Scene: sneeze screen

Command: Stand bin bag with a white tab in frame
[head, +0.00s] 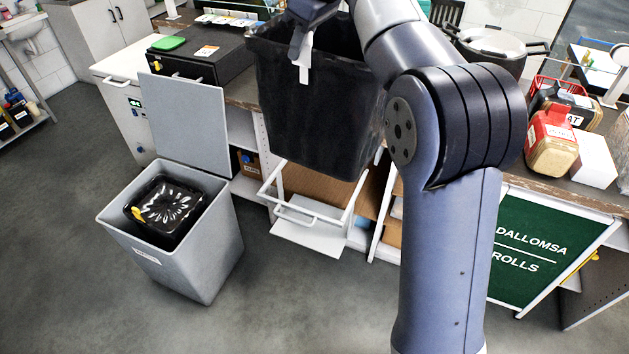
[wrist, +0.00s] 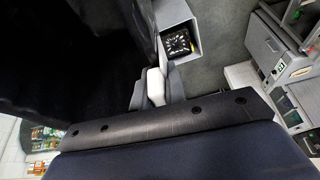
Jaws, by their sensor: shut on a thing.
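A large black bin bag (head: 315,115), shaped like an open-topped tub, hangs upright in the head view. My gripper (head: 301,48) is shut on its white tab (head: 303,70) at the near rim. In the wrist view the white tab (wrist: 156,86) shows between the fingers (wrist: 153,90), and the dark bag (wrist: 70,60) fills the left. A white frame (head: 271,181) of thin bars stands below the bag, low at the counter front. The bag is above it and appears apart from it. The bag's lower part hides some of the frame's back.
A grey bin (head: 190,265) with its lid raised stands left on the floor, holding a black bag with a yellow tab (head: 139,213). A counter with jars, a pot (head: 498,45) and a green sign (head: 530,245) lies right. Floor in front is clear.

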